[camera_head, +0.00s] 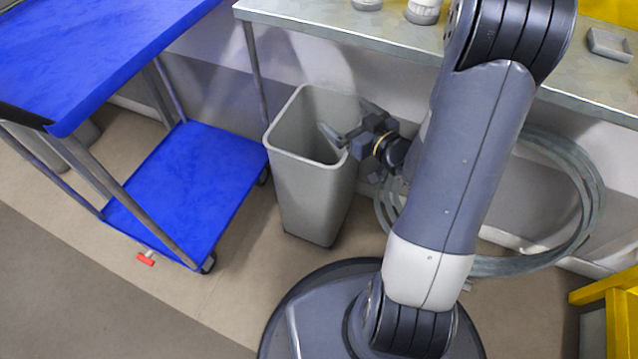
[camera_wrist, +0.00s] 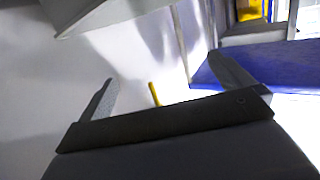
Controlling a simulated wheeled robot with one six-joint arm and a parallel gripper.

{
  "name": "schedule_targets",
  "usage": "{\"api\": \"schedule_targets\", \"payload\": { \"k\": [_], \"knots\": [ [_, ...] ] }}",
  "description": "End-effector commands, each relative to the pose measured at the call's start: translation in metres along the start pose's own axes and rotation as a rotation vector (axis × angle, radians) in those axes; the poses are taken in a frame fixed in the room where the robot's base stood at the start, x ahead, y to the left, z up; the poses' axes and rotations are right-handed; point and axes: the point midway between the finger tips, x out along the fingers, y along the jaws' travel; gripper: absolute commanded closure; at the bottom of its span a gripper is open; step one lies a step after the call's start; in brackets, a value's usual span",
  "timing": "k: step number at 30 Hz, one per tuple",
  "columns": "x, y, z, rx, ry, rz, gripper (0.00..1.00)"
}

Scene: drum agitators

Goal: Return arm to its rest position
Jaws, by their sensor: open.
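My arm reaches up through the right half of the head view and bends back down behind itself. My gripper (camera_head: 345,122) is over the right rim of a grey waste bin (camera_head: 310,190), with its fingers spread apart. In the wrist view my gripper (camera_wrist: 165,85) shows two dark fingers wide apart with nothing held between them. I cannot tell whether a finger touches the bin's rim. The part of the bin's inside that shows looks empty; its bottom is hidden.
A blue two-shelf cart (camera_head: 185,185) stands left of the bin. A metal-topped bench (camera_head: 330,25) runs along the back. A coiled grey hose (camera_head: 590,190) hangs behind my arm. A yellow stand (camera_head: 620,310) is at the lower right. Floor in front of the cart is clear.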

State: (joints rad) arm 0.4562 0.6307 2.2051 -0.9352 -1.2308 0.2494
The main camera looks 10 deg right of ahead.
Motion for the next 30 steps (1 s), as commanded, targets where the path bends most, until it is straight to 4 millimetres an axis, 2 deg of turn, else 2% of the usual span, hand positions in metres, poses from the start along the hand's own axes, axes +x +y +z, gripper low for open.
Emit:
{"api": "schedule_targets", "payload": {
  "k": [1, 6, 17, 23, 30],
  "knots": [
    [-0.008, 0.001, -0.001, 0.000, -0.001, 0.003, 0.00],
    [-0.022, 0.001, -0.001, 0.000, 0.000, 0.001, 0.00],
    [-0.026, 0.000, 0.000, -0.001, 0.000, -0.001, 0.00],
    [-0.015, 0.000, 0.001, -0.004, 0.001, -0.003, 0.00],
    [0.022, -0.001, 0.002, -0.004, 0.002, -0.005, 0.00]
  ]
}}
